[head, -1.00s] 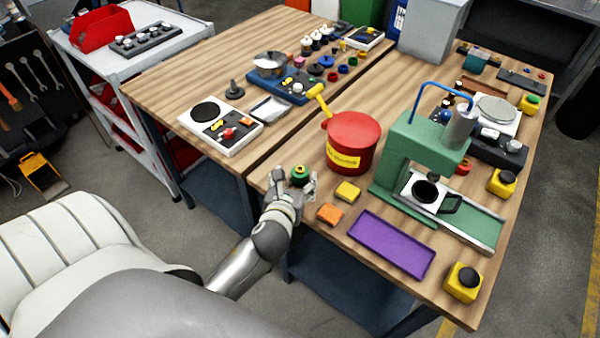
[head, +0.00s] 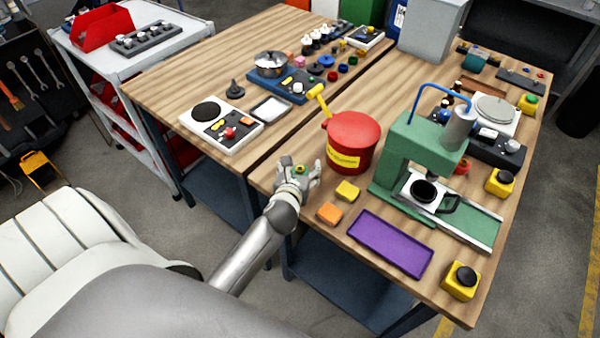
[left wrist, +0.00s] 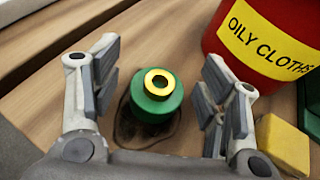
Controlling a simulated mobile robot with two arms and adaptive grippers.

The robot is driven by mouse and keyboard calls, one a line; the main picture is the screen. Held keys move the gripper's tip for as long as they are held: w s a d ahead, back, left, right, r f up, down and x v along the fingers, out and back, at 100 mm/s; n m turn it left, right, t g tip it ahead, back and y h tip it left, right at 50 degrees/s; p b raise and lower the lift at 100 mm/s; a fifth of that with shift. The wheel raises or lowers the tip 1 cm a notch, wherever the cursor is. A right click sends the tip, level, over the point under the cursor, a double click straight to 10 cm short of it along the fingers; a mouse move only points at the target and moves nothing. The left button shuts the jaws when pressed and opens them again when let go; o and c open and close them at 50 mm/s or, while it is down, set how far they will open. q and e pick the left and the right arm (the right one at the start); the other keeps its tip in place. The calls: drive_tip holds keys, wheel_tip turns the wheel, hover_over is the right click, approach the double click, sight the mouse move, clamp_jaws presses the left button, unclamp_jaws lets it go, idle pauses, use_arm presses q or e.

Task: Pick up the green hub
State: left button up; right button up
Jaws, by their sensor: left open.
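The green hub (left wrist: 154,103) stands upright on the wooden table, a short cylinder with a brass-coloured ring on top. In the head view the green hub (head: 300,170) shows only in part between the fingers. My left gripper (left wrist: 160,88) is open, with one finger on each side of the hub and a gap on both sides. In the head view my left gripper (head: 301,172) is low over the table's near edge. My right gripper is not in view.
A red oily-cloths can (head: 352,143) stands close by to the right. A yellow block (head: 347,191), an orange block (head: 329,213) and a purple tray (head: 390,244) lie nearer the front. A green press (head: 420,150) stands farther right.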

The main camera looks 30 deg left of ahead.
use_arm(q)
drive_tip(key=c, duration=1.3)
drive_tip(key=shift+r, duration=0.2)
